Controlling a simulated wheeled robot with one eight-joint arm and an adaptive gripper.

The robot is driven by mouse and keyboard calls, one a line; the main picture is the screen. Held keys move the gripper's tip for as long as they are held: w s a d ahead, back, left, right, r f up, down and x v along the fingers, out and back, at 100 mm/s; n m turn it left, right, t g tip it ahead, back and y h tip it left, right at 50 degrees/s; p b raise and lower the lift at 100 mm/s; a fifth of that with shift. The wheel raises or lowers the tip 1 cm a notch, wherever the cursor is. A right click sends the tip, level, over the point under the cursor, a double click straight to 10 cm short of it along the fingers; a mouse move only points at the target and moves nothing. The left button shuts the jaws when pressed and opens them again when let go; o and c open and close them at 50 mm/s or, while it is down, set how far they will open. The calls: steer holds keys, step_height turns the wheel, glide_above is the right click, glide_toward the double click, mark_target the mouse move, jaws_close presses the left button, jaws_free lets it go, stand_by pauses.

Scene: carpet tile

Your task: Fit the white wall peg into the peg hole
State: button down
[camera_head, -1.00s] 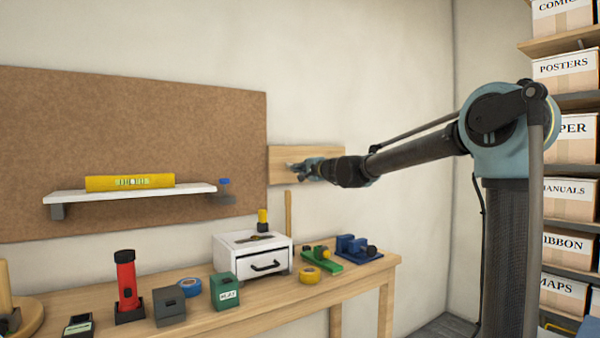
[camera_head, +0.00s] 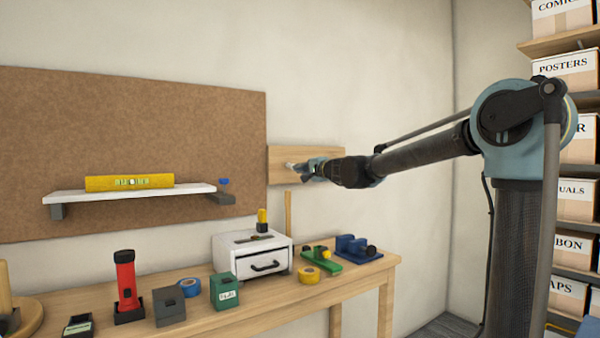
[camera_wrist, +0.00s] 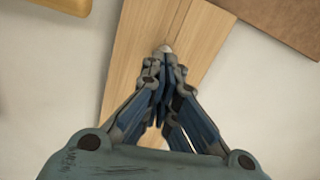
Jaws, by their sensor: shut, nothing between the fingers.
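The white wall peg (camera_head: 290,165) shows as a small pale end at the wooden board (camera_head: 276,178) on the wall. In the wrist view the peg's pale end (camera_wrist: 166,48) shows just beyond my fingertips, against the board (camera_wrist: 130,62). My gripper (camera_head: 303,168) is shut with nothing between its fingers. Its tips (camera_wrist: 163,64) are close to the peg; I cannot tell whether they touch it. The peg hole is hidden, and how deep the peg sits cannot be seen.
A brown pegboard (camera_head: 130,130) with a white shelf (camera_head: 100,196) is left of the wooden board. Below is a workbench (camera_head: 245,318) with a white drawer box (camera_head: 235,258), tape rolls and tools. The wall right of the board is bare.

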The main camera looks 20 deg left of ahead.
steer(key=v, duration=1.2)
steer(key=s+d+f+n+g+h, duration=0.2)
steer(key=s+d+f+g+h, duration=0.1)
steer(key=s+d+f, duration=0.8)
steer(key=s+d+f+n+g+h, duration=0.2)
steer(key=s+d+f+h, duration=0.4)
steer(key=s+d+f, duration=0.5)
steer(key=s+d+f+n+g+h, duration=0.2)
steer(key=s+d+f+g+h, duration=0.2)
steer(key=s+d+f, duration=0.7)
steer(key=d+f, duration=0.8)
steer(key=f, duration=0.3)
steer(key=shift+d+f+n+g+h, duration=0.3)
steer(key=shift+f+n, duration=0.1)
steer(key=shift+w, duration=0.1)
steer(key=shift+w+f, duration=0.2)
steer(key=shift+w, duration=0.25)
steer(key=shift+a, duration=0.15)
